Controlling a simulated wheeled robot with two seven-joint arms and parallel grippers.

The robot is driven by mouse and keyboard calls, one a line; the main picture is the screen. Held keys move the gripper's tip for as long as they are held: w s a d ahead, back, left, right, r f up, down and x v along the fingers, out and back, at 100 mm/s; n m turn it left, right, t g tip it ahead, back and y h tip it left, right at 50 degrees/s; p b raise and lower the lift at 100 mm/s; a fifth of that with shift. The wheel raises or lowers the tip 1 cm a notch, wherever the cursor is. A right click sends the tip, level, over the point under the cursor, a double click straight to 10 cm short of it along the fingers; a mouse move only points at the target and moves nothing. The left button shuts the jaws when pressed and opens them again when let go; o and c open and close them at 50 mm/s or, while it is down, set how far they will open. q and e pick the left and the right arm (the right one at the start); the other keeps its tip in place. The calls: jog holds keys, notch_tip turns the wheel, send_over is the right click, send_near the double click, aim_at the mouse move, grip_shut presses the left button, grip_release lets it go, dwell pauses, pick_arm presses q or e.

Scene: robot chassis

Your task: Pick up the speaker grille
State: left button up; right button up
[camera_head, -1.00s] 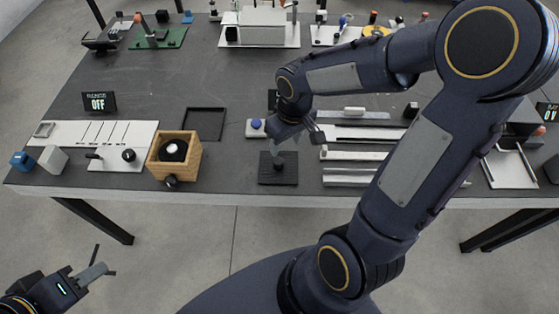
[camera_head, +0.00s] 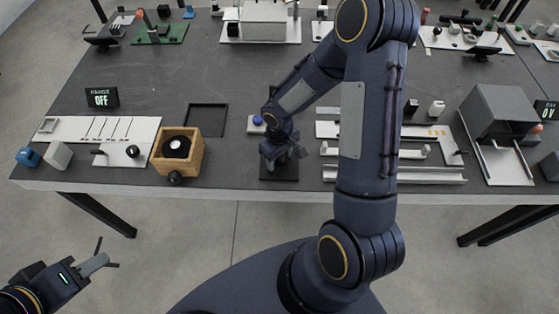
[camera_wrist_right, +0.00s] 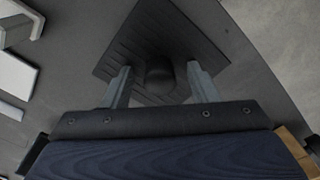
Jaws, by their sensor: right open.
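The speaker grille (camera_head: 284,175) is a dark square slotted plate with a central knob. It lies flat near the table's front edge, partly hidden by my right gripper in the head view. In the right wrist view, the grille (camera_wrist_right: 130,44) and its dark knob (camera_wrist_right: 160,76) are clear. My right gripper (camera_head: 277,162) points down over it. Its open fingers (camera_wrist_right: 160,80) stand on either side of the knob, with gaps visible.
A wooden box (camera_head: 193,164) with a round speaker stands left of the grille. A shallow black tray (camera_head: 224,120) lies behind. White rails (camera_head: 400,177) lie to the right.

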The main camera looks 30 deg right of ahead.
jog(key=c, duration=1.1)
